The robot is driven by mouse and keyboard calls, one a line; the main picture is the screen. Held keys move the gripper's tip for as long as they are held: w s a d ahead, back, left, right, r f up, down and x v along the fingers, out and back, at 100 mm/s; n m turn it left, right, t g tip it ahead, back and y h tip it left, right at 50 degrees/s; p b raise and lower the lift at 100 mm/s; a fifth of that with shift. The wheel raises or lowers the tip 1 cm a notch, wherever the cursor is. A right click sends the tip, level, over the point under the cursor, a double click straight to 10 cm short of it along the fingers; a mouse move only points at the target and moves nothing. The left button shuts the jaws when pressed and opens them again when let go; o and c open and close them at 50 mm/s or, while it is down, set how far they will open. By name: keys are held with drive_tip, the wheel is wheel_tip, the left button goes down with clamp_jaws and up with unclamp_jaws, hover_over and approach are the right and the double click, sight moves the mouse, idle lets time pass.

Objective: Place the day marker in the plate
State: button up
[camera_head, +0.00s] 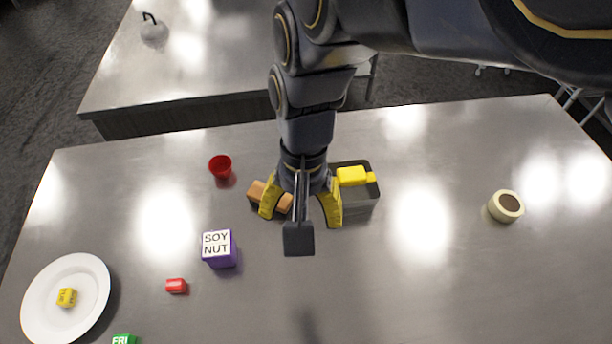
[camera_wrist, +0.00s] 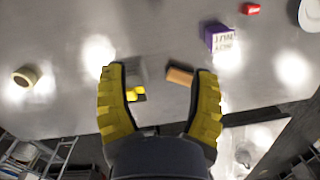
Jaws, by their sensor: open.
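The day marker (camera_head: 123,339), a green block lettered "FRI", is cut off by the bottom edge of the head view. I do not see it in the wrist view. The white round plate (camera_head: 92,275) is at the left of the table, with a small yellow lettered cube (camera_head: 67,297) on it. Part of the plate also shows at the wrist view's top right (camera_wrist: 311,14). My gripper (camera_head: 300,213) is open and empty above the middle of the table, well to the right of the plate and the marker. Its yellow fingers also frame the wrist view (camera_wrist: 161,75).
A purple "SOY NUT" box (camera_head: 219,250) and a small red block (camera_head: 176,286) lie between gripper and plate. A red cup (camera_head: 220,167), a brown block (camera_head: 257,190), a grey container (camera_head: 360,200) with a yellow item (camera_head: 352,176), and a tape-like roll (camera_head: 506,206) stand around.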

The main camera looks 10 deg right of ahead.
drive_tip(key=s+d+n+g, duration=0.1)
drive_tip(key=s+d+n, duration=0.2)
drive_tip(key=s+d, duration=0.3)
drive_tip(key=s, duration=0.3)
drive_tip(key=shift+s+d+h, duration=0.25)
drive_tip(key=shift+s+h, duration=0.05)
drive_tip(key=shift+s, duration=0.1)
